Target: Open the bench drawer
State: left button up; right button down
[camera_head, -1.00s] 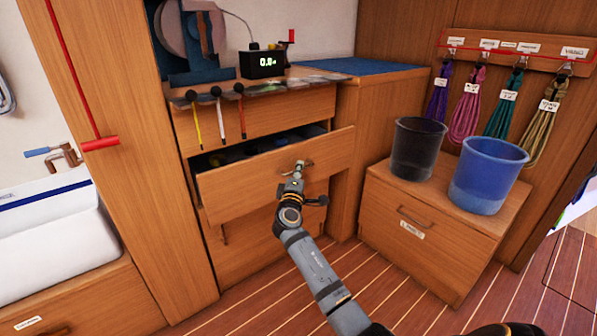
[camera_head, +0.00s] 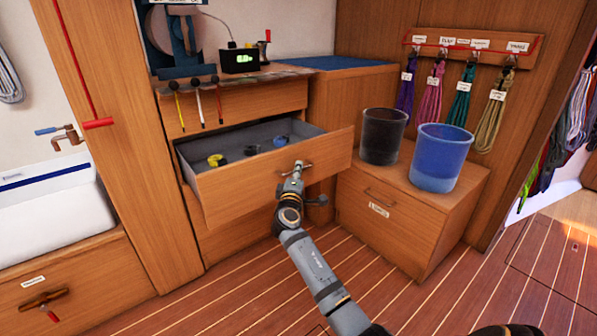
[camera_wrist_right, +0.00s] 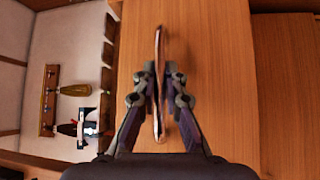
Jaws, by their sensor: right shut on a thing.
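The bench drawer (camera_head: 235,197) is a wooden drawer under the bench top, pulled well out. Its grey inside shows, with a yellow ring, a dark item and a blue item in it. My right gripper (camera_head: 294,170) is at the drawer front and shut on the metal bar handle (camera_head: 305,165). In the right wrist view the handle (camera_wrist_right: 159,85) runs between the two fingers of my right gripper (camera_wrist_right: 159,98), against the wooden drawer front (camera_wrist_right: 205,60). My left gripper is not in view.
A black bucket (camera_head: 383,136) and a blue bucket (camera_head: 441,157) stand on a low wooden cabinet (camera_head: 400,222) close to the drawer's right. Coloured coiled lines (camera_head: 461,92) hang behind. A tall wooden panel (camera_head: 115,150) stands at left. The striped floor in front is mostly clear.

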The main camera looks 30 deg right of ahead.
jog(key=c, duration=1.4)
grip_release()
jog(key=v, duration=1.2)
